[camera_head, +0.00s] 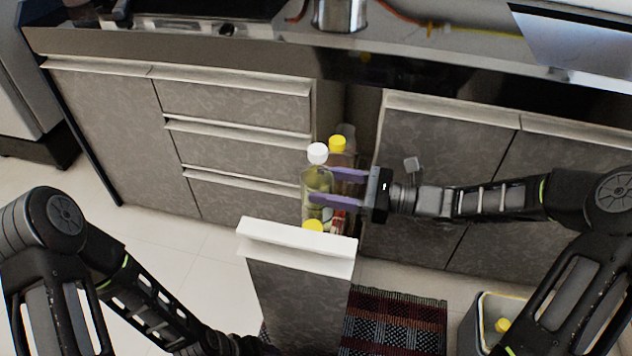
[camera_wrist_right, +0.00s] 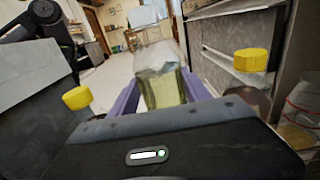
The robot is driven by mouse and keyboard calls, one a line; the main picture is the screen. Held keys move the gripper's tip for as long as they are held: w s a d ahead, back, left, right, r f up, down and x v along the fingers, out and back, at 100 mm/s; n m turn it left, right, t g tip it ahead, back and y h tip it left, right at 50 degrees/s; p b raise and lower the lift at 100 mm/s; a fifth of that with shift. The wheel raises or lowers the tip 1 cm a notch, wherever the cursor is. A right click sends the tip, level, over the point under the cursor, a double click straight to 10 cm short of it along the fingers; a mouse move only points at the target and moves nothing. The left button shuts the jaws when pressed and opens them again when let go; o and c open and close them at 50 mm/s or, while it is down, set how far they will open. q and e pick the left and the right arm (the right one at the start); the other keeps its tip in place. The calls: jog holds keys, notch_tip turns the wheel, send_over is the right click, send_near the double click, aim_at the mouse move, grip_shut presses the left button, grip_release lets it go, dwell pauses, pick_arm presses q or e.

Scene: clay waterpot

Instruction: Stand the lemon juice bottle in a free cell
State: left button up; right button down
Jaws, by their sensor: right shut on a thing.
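A clear bottle with a white cap and yellow-green liquid, which looks like the lemon juice bottle (camera_head: 317,180), is upright between the purple fingers of my right gripper (camera_head: 338,187). The gripper is shut on it, reaching in from the right. In the right wrist view the bottle (camera_wrist_right: 162,85) shows between the fingers. It is over the narrow pull-out rack behind a white-edged front panel (camera_head: 297,248). The panel hides the rack's cells and the bottle's base, so I cannot tell whether it rests there. My left gripper is outside the picture.
A yellow-capped bottle (camera_head: 337,145) stands just behind the held one, and another yellow cap (camera_head: 313,226) shows close in front. Closed cabinets flank the rack. A striped rug (camera_head: 395,322) and a grey bin (camera_head: 480,308) with a yellow-capped thing (camera_head: 502,325) are on the floor.

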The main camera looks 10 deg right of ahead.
jog(key=shift+s+d+f+b, duration=0.15)
jog(key=shift+f+b, duration=0.3)
jog(key=shift+f, duration=0.4)
jog(key=shift+d+f+b, duration=0.2)
jog(key=shift+f+b, duration=0.2)
jog(key=shift+f, duration=0.45)
jog(key=shift+s+d+f+b, duration=0.15)
jog(key=shift+f+b, duration=0.3)
jog(key=shift+f, duration=0.4)
jog(key=shift+w, duration=0.1)
jog(key=c, duration=0.7)
grip_release()
jog(key=shift+c, duration=0.2)
jog(key=o, duration=0.3)
jog(key=shift+f, duration=0.1)
jog(key=shift+d, duration=0.15)
